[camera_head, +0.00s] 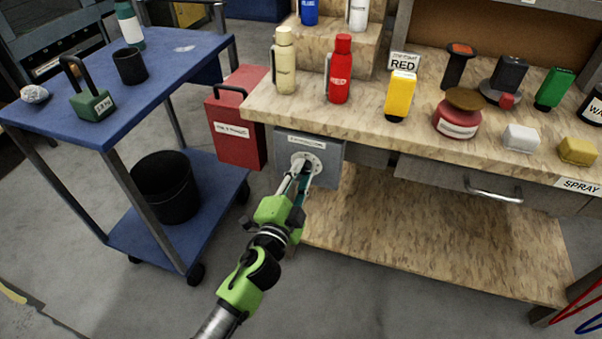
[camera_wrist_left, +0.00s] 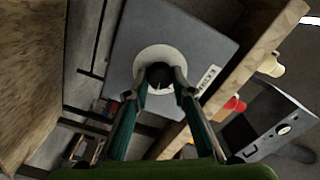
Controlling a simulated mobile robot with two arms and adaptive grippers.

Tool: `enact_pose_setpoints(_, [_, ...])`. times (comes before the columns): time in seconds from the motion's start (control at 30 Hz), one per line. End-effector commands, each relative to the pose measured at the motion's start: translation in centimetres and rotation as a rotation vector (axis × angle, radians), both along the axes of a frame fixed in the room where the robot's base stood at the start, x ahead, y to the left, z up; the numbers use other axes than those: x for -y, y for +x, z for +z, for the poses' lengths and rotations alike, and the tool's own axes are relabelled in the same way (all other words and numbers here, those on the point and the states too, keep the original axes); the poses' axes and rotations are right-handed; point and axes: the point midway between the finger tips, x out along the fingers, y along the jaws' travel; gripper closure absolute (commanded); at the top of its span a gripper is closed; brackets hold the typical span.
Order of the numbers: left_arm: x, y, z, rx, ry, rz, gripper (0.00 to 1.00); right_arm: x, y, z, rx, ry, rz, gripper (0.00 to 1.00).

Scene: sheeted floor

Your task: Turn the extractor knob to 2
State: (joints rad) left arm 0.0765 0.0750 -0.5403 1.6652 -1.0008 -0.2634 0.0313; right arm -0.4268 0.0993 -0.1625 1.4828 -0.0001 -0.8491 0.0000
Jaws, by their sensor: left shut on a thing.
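The extractor box (camera_head: 318,148) is a grey panel fixed under the left end of the workbench top. A round pale dial plate (camera_head: 314,160) is on its front. My left gripper (camera_head: 301,170) reaches up to the dial. In the left wrist view my left gripper (camera_wrist_left: 158,90) has its fingertips on both sides of the dark round knob (camera_wrist_left: 159,75), shut on it, in the middle of the pale dial (camera_wrist_left: 143,62). A thin light mark shows on the knob. The numbers on the dial are too small to read. My right gripper is not in view.
The workbench top (camera_head: 390,122) overhangs the box and carries bottles, tools and blocks. A red box (camera_head: 237,125) stands just left of the extractor box. A blue cart (camera_head: 165,75) is further left, with a black bin (camera_head: 165,188) on its lower shelf. Grey floor lies open in front.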

Motion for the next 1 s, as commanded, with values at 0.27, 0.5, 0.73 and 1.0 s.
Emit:
enact_pose_setpoints(0.27, [0.01,-0.03,-0.06,0.027,0.089,-0.001,0.99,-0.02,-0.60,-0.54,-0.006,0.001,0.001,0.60])
enact_pose_setpoints(0.5, [0.02,-0.03,-0.07,0.034,0.109,-0.001,0.99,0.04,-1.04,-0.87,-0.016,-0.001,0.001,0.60])
enact_pose_setpoints(0.73, [0.03,-0.03,-0.09,0.034,0.109,-0.001,0.99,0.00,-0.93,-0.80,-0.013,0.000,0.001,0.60])
enact_pose_setpoints(1.0, [0.02,-0.03,-0.07,0.034,0.108,0.000,0.60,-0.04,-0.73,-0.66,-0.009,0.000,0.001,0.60])
